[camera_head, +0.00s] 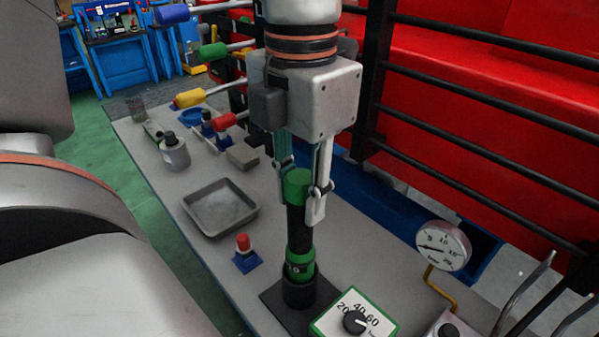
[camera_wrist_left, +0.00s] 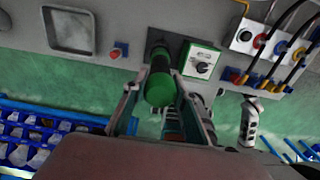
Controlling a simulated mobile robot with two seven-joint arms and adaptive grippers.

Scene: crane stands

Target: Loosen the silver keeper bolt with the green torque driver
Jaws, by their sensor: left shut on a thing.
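The green torque driver (camera_head: 298,235) stands upright, with a green cap, a black grip and a green numbered collar. Its lower end sits in a round black holder (camera_head: 299,292) on a dark square plate. My left gripper (camera_head: 303,190) is above it, shut on its green top, with one finger on each side. In the left wrist view the driver (camera_wrist_left: 160,88) shows between the two fingers (camera_wrist_left: 162,95). I cannot make out the silver keeper bolt in either view. My right gripper is not in view.
A green-edged dial box (camera_head: 354,318) stands right beside the holder. A pressure gauge (camera_head: 443,246) rises at the right. A grey tray (camera_head: 220,207) and a red-topped blue piece (camera_head: 245,252) lie to the left. Black rails (camera_head: 480,95) run behind the bench.

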